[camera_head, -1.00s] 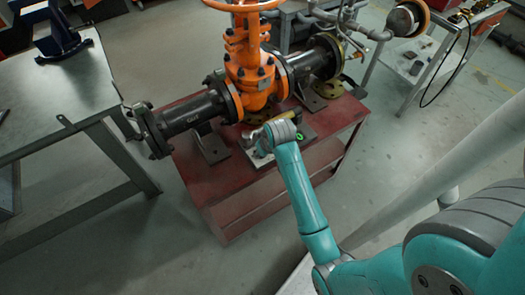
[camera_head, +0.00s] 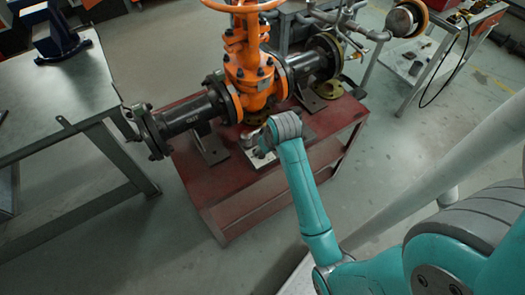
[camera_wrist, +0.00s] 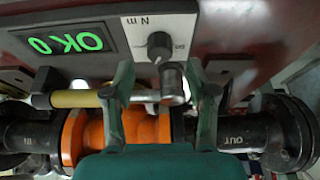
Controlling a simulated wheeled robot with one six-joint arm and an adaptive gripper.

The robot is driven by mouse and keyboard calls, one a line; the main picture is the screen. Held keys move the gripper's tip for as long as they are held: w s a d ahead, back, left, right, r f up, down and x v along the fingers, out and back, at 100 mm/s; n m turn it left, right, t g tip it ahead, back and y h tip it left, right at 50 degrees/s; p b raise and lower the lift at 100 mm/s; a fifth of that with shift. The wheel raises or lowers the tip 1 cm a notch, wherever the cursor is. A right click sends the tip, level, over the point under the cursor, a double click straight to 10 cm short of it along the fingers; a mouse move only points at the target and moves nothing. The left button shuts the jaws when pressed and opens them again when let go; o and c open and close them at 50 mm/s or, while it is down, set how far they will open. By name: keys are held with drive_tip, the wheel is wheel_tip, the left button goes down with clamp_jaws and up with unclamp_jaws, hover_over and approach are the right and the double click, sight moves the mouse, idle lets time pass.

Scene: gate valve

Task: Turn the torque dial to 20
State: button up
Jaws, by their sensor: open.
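The torque dial (camera_wrist: 158,42) is a small dark knob on a pale panel marked "N m" in the wrist view, which shows it upside down. Its scale marks are too small to read. Beside it a dark display (camera_wrist: 70,42) glows green with "OK 0". My gripper (camera_wrist: 160,72) is open, its two fingers pointing toward the panel and apart from each other, with the knob just beyond and roughly between the tips. I see no contact with the knob. In the head view my wrist hides the dial, and part of the pale panel (camera_head: 262,158) shows below it.
A tool with a yellow handle (camera_wrist: 75,98) and a metal cylinder (camera_wrist: 172,82) lie close to the fingers. The orange gate valve (camera_head: 250,70) with its black pipes stands behind my gripper on the red bench (camera_head: 225,190). A grey table (camera_head: 60,110) is at left.

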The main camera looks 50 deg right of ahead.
drive_tip(key=v, duration=0.7)
drive_tip(key=shift+s, duration=0.15)
idle(0.3)
drive_tip(key=s+a+f+n+t, duration=0.1)
drive_tip(key=s+a+f+t, duration=0.5)
drive_tip(key=s+a, duration=0.55)
drive_tip(key=s+a+r+n+t, duration=0.1)
drive_tip(key=s+a+r, duration=0.3)
drive_tip(key=s, duration=0.4)
drive_tip(key=s+a+r+n+t+y, duration=0.1)
drive_tip(key=s+a+r+t, duration=0.2)
drive_tip(key=s+r, duration=0.4)
drive_tip(key=shift+s+a+r+t, duration=0.25)
drive_tip(key=shift+s+a, duration=0.3)
drive_tip(key=shift+a, duration=0.3)
